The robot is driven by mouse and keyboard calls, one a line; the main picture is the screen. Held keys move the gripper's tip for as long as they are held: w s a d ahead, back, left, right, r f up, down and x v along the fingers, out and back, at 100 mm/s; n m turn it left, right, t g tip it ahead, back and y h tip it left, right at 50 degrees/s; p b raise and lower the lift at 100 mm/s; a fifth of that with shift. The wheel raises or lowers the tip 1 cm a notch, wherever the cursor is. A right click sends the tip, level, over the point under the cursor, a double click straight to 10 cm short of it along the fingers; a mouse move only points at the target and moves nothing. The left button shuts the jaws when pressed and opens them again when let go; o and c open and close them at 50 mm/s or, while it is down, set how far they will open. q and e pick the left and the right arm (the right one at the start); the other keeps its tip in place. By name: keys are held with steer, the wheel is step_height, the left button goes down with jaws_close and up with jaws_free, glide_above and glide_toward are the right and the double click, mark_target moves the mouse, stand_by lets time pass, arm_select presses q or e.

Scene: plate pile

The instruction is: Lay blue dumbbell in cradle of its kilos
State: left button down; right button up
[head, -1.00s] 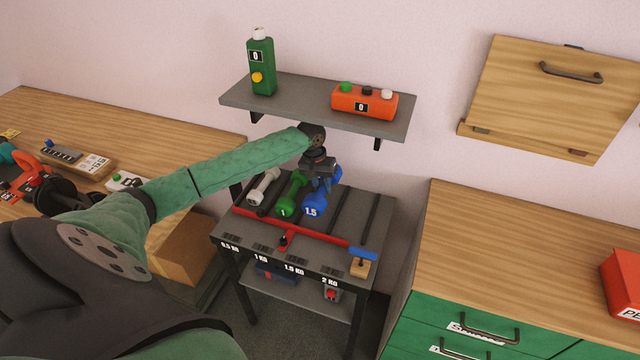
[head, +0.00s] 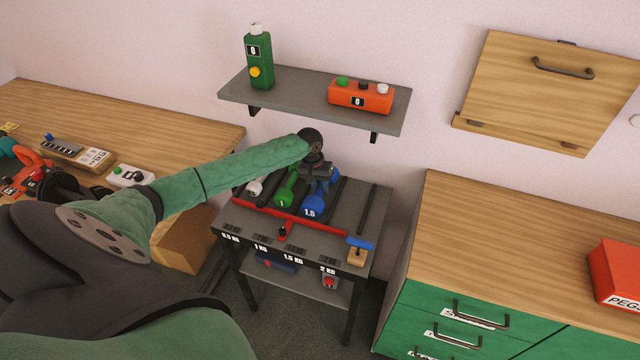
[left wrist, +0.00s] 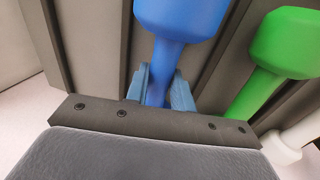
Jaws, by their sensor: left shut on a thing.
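The blue dumbbell (head: 312,204), marked 1.5, is at the third lane of the grey rack (head: 352,215), in line with the 1.5 KG label (head: 295,256). Its front head is just behind the red bar (head: 300,219). I cannot tell whether it rests on the rack. My left gripper (head: 318,181) is above it, shut on its handle. In the left wrist view, the blue fingers (left wrist: 162,88) stand either side of the handle of the blue dumbbell (left wrist: 180,20).
A green dumbbell (head: 285,196) marked 1 and a white one (head: 255,187) lie in the lanes to the left. The 2 KG lane at right is empty. A shelf (head: 300,95) with a green bottle-shaped device (head: 258,62) and an orange box (head: 360,97) hangs above.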

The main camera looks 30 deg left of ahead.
stand_by(0.3)
arm_select(q)
steer(key=c, duration=1.6)
jaws_free()
steer(key=shift+f, duration=0.1)
steer(key=o, duration=0.4)
